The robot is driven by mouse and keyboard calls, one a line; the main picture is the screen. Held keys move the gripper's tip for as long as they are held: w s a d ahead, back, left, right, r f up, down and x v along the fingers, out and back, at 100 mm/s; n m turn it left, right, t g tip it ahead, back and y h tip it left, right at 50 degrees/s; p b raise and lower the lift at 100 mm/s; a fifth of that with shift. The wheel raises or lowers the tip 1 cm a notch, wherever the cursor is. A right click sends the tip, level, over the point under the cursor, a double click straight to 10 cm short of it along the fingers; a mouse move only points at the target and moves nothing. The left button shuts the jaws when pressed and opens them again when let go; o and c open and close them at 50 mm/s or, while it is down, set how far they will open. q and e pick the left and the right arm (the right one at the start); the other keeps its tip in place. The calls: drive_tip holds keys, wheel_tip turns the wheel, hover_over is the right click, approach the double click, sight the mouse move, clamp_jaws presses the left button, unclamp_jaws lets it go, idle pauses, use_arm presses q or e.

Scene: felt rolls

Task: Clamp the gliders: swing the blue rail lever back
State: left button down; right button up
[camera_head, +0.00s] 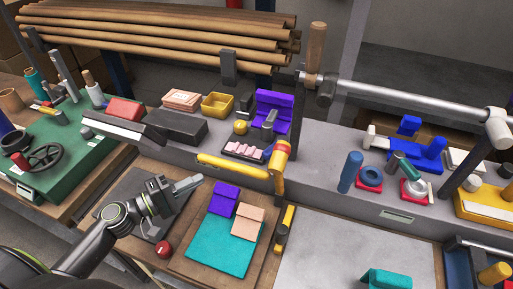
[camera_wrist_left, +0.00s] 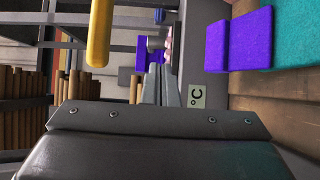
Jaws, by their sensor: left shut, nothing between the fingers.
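My left gripper (camera_head: 202,179) is shut and empty, above the board at the left of the front table. Its fingers (camera_wrist_left: 171,88) point toward the bench in the left wrist view. A blue-violet fixture (camera_head: 281,101) with a grey handle-like part (camera_head: 269,121) stands on the grey bench, beyond and right of the gripper; its blue part (camera_wrist_left: 146,57) shows ahead of the fingers in the wrist view. Several pink blocks (camera_head: 246,150) lie in a dark holder before it. A blue upright cylinder (camera_head: 350,172) stands farther right. I cannot tell which blue part is the rail lever. My right gripper is out of view.
A yellow bar (camera_head: 231,168) lies along the bench's front edge, beside a yellow-orange post (camera_head: 280,160). Violet (camera_head: 223,197), peach (camera_head: 248,222) and teal (camera_head: 222,245) felt pieces lie on a board. A red knob (camera_head: 164,248) is near my wrist.

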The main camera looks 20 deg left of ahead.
sight(255, 157)
use_arm(q)
drive_tip(key=p+x, duration=0.7)
drive_tip(key=x, duration=1)
drive_tip(key=shift+w+d, duration=0.2)
drive_tip(key=shift+d, duration=0.05)
drive_tip(key=shift+w+d+p, duration=0.3)
drive_tip(key=shift+w+p, duration=0.05)
drive_tip(key=shift+w, duration=0.05)
drive_tip(key=shift+f, duration=0.1)
